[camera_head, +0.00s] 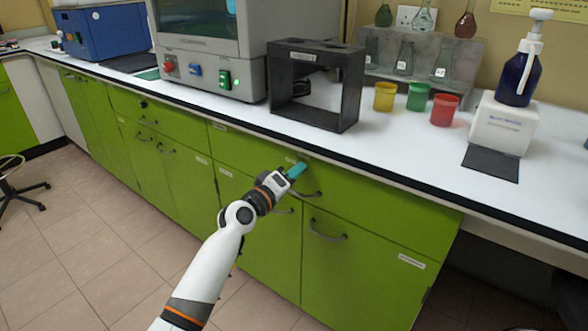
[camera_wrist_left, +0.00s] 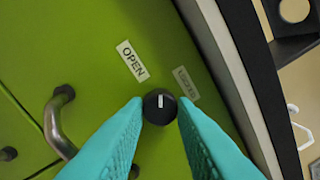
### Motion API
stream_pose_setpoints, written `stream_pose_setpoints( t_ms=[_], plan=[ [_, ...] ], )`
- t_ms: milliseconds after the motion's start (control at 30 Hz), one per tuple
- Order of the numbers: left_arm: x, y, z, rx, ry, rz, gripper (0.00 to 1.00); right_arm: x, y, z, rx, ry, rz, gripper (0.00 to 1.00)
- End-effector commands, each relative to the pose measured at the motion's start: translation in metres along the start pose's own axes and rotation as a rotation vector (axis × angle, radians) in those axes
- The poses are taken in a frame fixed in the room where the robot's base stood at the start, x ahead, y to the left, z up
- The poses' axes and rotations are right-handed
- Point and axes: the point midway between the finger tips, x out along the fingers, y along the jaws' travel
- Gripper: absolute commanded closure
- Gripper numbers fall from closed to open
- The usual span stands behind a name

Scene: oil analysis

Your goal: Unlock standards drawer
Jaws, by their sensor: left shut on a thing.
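The green standards drawer (camera_head: 375,207) is in the bench front under the worktop and looks shut. Its round black lock knob (camera_wrist_left: 158,108) has a white mark that points roughly upward in the left wrist view, between the OPEN label (camera_wrist_left: 132,62) and a second, partly legible label (camera_wrist_left: 186,84). My left gripper (camera_head: 297,170) has its teal fingers shut on the knob, one fingertip on each side. In the head view the gripper hides the knob. My right gripper is not in view.
A curved metal handle (camera_wrist_left: 59,122) is left of the fingers in the wrist view. The worktop's dark edge (camera_head: 345,167) overhangs close above the gripper. A black open-sided box (camera_head: 357,88) and yellow, green and red cups (camera_head: 445,108) stand on the worktop.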

Motion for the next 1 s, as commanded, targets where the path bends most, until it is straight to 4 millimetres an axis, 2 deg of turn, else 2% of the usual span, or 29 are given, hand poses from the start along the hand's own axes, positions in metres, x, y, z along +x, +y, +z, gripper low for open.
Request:
stream_pose_setpoints(
  t_ms=[167, 300, 600, 800, 1000],
  plan=[
    [0.0, -0.002, 0.001, -0.169, -0.007, 0.001, 0.99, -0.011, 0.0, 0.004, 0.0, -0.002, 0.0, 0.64],
    [0.0, -0.002, 0.001, -0.288, -0.013, 0.001, 0.99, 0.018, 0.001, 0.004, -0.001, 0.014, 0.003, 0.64],
    [0.0, -0.001, 0.0, -0.477, -0.019, 0.001, 0.99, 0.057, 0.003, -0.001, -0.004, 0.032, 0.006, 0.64],
    [0.0, 0.0, 0.0, -0.544, -0.022, 0.002, 0.99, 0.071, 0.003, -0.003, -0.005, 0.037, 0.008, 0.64],
    [0.0, 0.0, -0.001, -0.57, -0.023, 0.001, 0.99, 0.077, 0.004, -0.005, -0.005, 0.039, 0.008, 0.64]
  ],
)
